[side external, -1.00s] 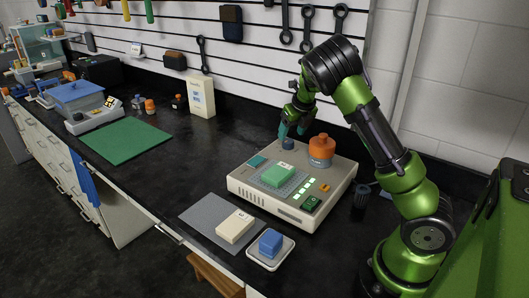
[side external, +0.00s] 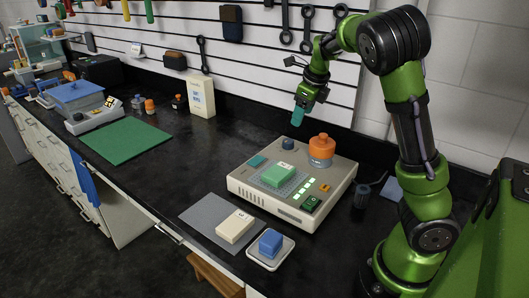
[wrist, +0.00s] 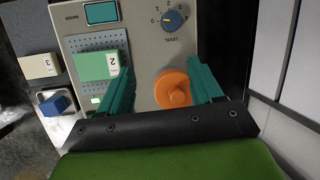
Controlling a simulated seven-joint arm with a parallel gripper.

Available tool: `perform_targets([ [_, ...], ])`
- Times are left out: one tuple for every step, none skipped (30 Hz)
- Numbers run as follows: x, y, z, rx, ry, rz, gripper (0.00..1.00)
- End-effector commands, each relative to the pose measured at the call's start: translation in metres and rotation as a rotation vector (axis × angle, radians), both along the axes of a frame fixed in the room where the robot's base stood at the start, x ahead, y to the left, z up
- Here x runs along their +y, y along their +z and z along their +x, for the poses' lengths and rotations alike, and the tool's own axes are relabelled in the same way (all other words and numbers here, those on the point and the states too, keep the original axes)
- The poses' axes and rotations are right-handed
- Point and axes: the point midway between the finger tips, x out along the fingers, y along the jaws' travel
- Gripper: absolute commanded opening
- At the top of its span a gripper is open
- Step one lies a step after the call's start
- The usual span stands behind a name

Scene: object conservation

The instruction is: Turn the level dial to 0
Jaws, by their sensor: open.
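The dial (side external: 288,144) is a dark blue knob at the back left corner of the beige instrument (side external: 262,205). In the wrist view the dial (wrist: 176,21) stands among printed numbers, and its pale mark appears to point left, toward the 0. My gripper (side external: 298,118) is above the instrument, clear of the dial. In the wrist view my gripper (wrist: 160,72) has its teal fingers wide apart with nothing held between them.
An orange-topped container (side external: 320,150) stands on the instrument to the right of the dial. A green block (side external: 278,175) lies on the instrument's middle. A cream block (side external: 235,226) on a grey mat (side external: 198,211) and a blue block (side external: 270,242) in a white tray (side external: 257,260) are in front.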

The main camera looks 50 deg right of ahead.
Motion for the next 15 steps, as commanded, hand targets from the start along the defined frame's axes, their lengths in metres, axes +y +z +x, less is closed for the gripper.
perform_targets([
  [0.006, -0.005, -0.002, 0.014, 0.076, -0.005, 0.65],
  [0.009, -0.008, -0.002, 0.021, 0.124, -0.010, 0.65],
  [0.015, -0.012, -0.004, 0.028, 0.189, -0.013, 0.65],
  [0.019, -0.015, -0.005, 0.032, 0.239, -0.014, 0.65],
  [0.024, -0.017, -0.006, 0.036, 0.292, -0.015, 0.65],
  [0.030, -0.020, -0.008, 0.041, 0.357, -0.019, 0.65],
  [0.034, -0.022, -0.009, 0.043, 0.409, -0.022, 0.65],
  [0.039, -0.025, -0.010, 0.045, 0.460, -0.025, 0.65],
  [0.045, -0.027, -0.011, 0.044, 0.529, -0.029, 0.65],
  [0.051, -0.029, -0.013, 0.042, 0.583, -0.031, 0.65],
  [0.056, -0.030, -0.014, 0.038, 0.636, -0.034, 0.65],
  [0.063, -0.031, -0.016, 0.035, 0.708, -0.040, 0.65],
  [0.069, -0.032, -0.018, 0.030, 0.760, -0.045, 0.65],
  [0.075, -0.033, -0.019, 0.025, 0.815, -0.051, 0.65],
  [0.082, -0.034, -0.021, 0.018, 0.888, -0.061, 0.65],
])
